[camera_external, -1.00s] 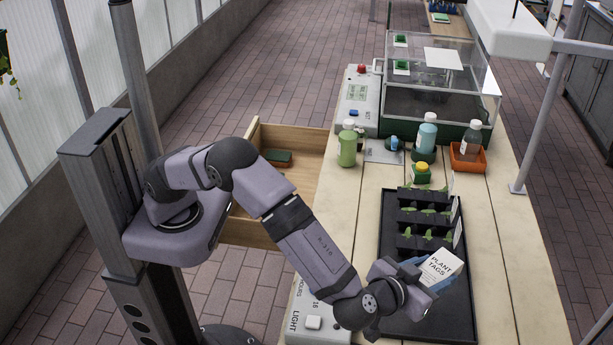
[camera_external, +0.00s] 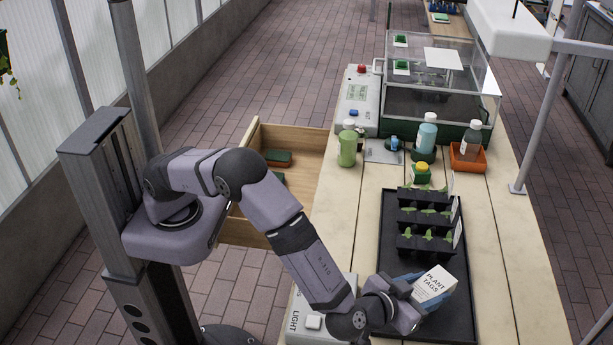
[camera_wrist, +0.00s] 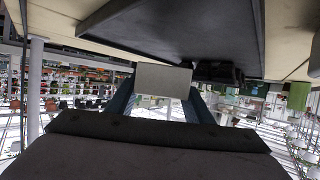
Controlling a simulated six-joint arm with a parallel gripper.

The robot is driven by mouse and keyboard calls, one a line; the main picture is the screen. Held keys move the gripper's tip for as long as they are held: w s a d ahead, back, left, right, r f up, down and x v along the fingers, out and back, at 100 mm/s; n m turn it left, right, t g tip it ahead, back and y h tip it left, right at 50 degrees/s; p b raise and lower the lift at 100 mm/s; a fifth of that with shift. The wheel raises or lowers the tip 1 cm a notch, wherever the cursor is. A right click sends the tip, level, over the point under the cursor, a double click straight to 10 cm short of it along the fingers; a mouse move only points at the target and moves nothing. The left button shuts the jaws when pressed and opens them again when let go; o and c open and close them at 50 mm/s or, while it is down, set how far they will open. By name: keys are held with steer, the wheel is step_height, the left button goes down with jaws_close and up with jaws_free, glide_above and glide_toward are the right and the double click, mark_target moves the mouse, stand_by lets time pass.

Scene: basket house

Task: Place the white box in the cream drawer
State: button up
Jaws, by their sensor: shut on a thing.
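The white box (camera_external: 433,285), printed "PLANT TAGS", is held tilted over the front of the black tray in the outside view. My gripper (camera_external: 428,291) is shut on it, with bluish fingers on either side. The box also shows in the wrist view (camera_wrist: 163,80), between the fingers. The cream drawer (camera_external: 300,140) stands open at the left side of the bench. Green and reddish-brown items lie in the drawer, and my arm hides part of it.
The black tray (camera_external: 388,240) holds several seedlings in black cells (camera_external: 425,220). Bottles, an orange tray (camera_external: 467,160) and a clear-lidded case (camera_external: 440,90) stand farther back. A light control box (camera_external: 310,322) is at the bench's front left.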

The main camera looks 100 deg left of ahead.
steer(key=shift+f, duration=1.85)
steer(key=shift+f, duration=0.2)
steer(key=o, duration=1.2)
steer(key=shift+r, duration=0.2)
steer(key=b+v, duration=0.1)
steer(key=v, duration=1.1)
steer(key=o, duration=0.9)
